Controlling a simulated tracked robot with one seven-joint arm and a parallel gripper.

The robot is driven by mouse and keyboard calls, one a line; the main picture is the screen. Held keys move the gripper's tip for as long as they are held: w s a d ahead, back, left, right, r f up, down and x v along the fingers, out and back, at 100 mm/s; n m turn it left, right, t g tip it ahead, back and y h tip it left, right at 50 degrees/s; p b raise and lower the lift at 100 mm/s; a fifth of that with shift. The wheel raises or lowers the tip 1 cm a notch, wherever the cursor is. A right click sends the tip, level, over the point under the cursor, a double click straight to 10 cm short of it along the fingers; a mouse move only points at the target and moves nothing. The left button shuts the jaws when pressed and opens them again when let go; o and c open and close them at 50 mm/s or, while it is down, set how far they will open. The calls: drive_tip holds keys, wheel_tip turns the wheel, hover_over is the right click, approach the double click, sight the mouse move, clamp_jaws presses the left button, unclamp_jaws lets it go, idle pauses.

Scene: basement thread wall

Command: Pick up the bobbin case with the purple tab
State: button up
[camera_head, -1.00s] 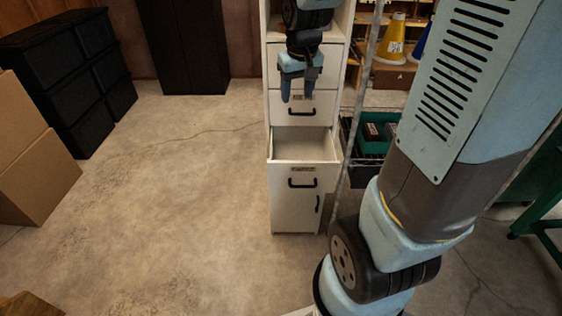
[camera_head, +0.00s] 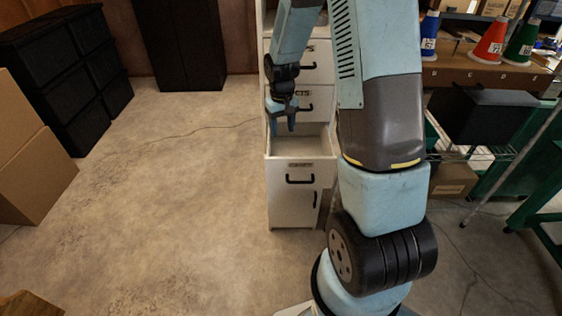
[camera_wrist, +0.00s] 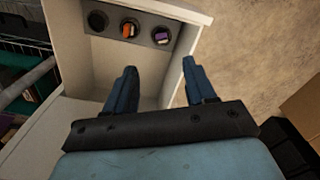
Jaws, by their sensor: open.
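The bobbin case with the purple tab (camera_wrist: 162,38) sits in the right one of three round holes in the open drawer (camera_wrist: 97,62), in the wrist view. A bobbin case with an orange tab (camera_wrist: 128,31) sits in the middle hole. The left hole looks dark, and I cannot tell whether anything is in it. My gripper (camera_wrist: 160,68) is open and empty, its fingers pointing toward the drawer and apart from the cases. In the head view my gripper (camera_head: 281,126) hangs over the open drawer (camera_head: 310,200); the bobbin cases cannot be made out there.
The drawer belongs to a white cabinet (camera_head: 318,75) with shut drawers above. A workbench shelf with thread cones (camera_head: 490,42) stands at the right. Black boxes (camera_head: 75,75) and cardboard boxes (camera_head: 32,150) stand at the left. The floor left of the cabinet is clear.

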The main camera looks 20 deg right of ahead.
wheel_tip(320, 180, down, 8)
drive_tip(key=shift+f, duration=0.1)
drive_tip(key=shift+w+f, duration=0.15)
drive_tip(key=shift+f, duration=2.45)
clamp_jaws()
